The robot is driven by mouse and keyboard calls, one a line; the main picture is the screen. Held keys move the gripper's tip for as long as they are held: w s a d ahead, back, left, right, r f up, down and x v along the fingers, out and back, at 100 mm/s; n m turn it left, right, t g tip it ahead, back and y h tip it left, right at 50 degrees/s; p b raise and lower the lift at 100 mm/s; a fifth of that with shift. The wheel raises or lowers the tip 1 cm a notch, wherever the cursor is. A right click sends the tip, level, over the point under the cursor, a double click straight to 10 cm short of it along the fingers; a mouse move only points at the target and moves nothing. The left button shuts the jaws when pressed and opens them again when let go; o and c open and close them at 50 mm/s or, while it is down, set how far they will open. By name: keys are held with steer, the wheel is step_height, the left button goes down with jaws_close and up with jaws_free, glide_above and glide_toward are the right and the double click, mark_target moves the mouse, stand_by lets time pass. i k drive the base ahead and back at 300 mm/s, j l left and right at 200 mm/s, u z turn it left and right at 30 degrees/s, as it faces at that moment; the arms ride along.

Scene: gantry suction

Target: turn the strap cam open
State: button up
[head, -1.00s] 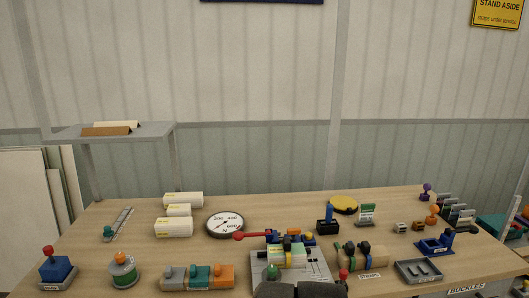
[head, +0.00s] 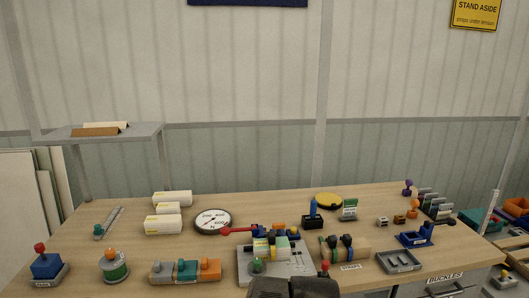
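I cannot tell for sure which part is the strap cam. A red-knobbed lever (head: 238,230) lies level, pointing left, at a blue and orange mechanism (head: 275,231) in the middle of the bench. In front of it, a grey plate (head: 300,268) carries a pale block with yellow and green parts. To its right, a tan roll (head: 360,248) with dark and green bands and black fittings lies by a small label. Dark blocks of my own arm cover the bottom middle edge of the view. My gripper's fingers do not show.
A round gauge (head: 213,221) and white rolls (head: 163,225) stand left of the lever. A blue block with a red knob (head: 47,263), a green spool (head: 114,267), coloured blocks (head: 186,271) and a grey tray (head: 399,262) line the front. Bare bench (head: 125,237) shows at left.

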mark_target(279, 226)
steer(key=k, duration=0.1)
steer(key=i+l+u, duration=0.15)
steer(key=i, duration=0.35)
steer(key=i+l+u, duration=0.1)
steer(key=i, duration=0.4)
